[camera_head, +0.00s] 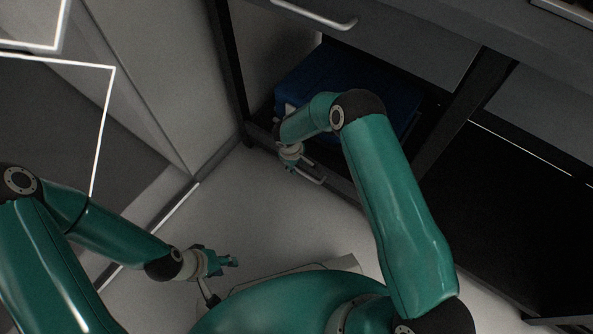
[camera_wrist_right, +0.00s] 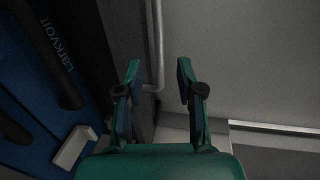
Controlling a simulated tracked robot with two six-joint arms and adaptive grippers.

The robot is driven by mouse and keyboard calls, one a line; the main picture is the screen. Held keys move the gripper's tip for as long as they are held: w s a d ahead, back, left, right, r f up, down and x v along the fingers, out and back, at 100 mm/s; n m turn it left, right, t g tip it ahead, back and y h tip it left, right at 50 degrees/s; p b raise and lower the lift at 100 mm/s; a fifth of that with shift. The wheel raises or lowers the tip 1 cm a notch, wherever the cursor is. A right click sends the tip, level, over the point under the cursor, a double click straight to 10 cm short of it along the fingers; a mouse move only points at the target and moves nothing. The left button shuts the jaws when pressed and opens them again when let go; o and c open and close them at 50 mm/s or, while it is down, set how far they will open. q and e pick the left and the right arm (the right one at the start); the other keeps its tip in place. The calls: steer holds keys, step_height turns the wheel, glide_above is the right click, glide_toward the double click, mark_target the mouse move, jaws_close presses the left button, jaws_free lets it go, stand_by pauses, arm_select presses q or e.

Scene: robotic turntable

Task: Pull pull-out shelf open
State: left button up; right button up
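The pull-out shelf (camera_head: 345,188) sits low under the workbench and carries a blue case (camera_head: 300,80). A pale bar handle (camera_head: 311,176) runs along its front edge. My right gripper (camera_head: 291,165) is at the left end of this handle. In the right wrist view my right gripper (camera_wrist_right: 158,82) is open, with its fingers on either side of the handle (camera_wrist_right: 155,35) and a gap to the right finger. Contact with the left finger cannot be told. My left gripper (camera_head: 231,262) hangs low over the floor, away from the shelf; its opening is too small to tell.
A drawer with its own handle (camera_head: 315,17) is above the shelf. A dark bench leg (camera_head: 467,105) stands right of the shelf, and a grey panel (camera_head: 130,80) stands to the left. The pale floor (camera_head: 265,205) in front of the shelf is clear.

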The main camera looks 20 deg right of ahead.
steer(key=shift+w+d+f+b, duration=0.1)
steer(key=shift+f+b, duration=0.1)
steer(key=shift+f, duration=0.55)
steer(key=shift+w+d+f+b, duration=0.1)
steer(key=shift+d+f+b, duration=0.05)
steer(key=shift+f, duration=0.55)
steer(key=shift+w+d+f+b, duration=0.1)
steer(key=shift+f+b, duration=0.1)
steer(key=shift+f, duration=0.55)
jaws_close()
